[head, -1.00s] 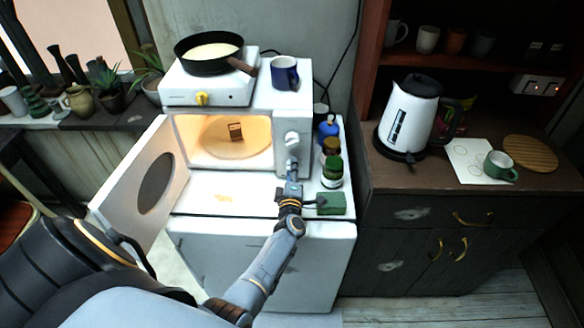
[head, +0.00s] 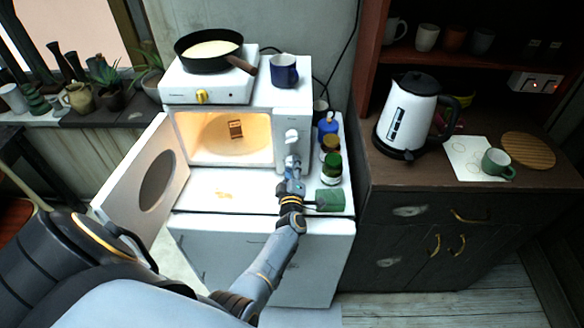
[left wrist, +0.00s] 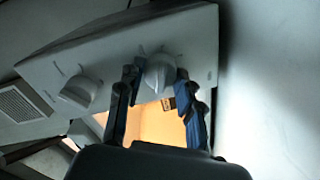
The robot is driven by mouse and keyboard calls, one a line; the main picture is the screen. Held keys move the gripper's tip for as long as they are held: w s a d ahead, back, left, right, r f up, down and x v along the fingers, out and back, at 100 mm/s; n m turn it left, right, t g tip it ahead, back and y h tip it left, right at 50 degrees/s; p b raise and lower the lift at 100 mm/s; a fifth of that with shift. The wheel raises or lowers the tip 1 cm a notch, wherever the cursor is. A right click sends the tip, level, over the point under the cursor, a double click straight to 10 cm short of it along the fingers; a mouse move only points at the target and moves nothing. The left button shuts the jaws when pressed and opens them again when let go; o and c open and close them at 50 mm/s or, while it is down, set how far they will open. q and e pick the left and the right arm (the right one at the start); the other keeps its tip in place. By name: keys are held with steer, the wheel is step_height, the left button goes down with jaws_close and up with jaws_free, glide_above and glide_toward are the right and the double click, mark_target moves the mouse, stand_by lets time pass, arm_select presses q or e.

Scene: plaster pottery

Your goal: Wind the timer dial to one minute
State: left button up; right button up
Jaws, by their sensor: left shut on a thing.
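The white microwave (head: 292,110) stands with its door (head: 125,185) swung open to the left and its inside lit. Its right-hand panel has two white dials. The upper dial (head: 291,136) is free. My left gripper (head: 292,170) is at the lower dial, which it largely hides in the head view. In the left wrist view the lower dial (left wrist: 158,72) sits between the two fingertips, and my left gripper (left wrist: 157,80) is shut on it. The other dial (left wrist: 80,92) shows to the left, with marks around it. My right gripper is not in view.
A small dark-marked item (head: 235,129) is inside the microwave. A pan (head: 208,47) on a hot plate and a blue mug (head: 284,72) stand on top. Several bottles (head: 332,168) and a green block (head: 330,201) are close right of my gripper.

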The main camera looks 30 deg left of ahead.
arm_select(q)
steer(key=o, duration=1.2)
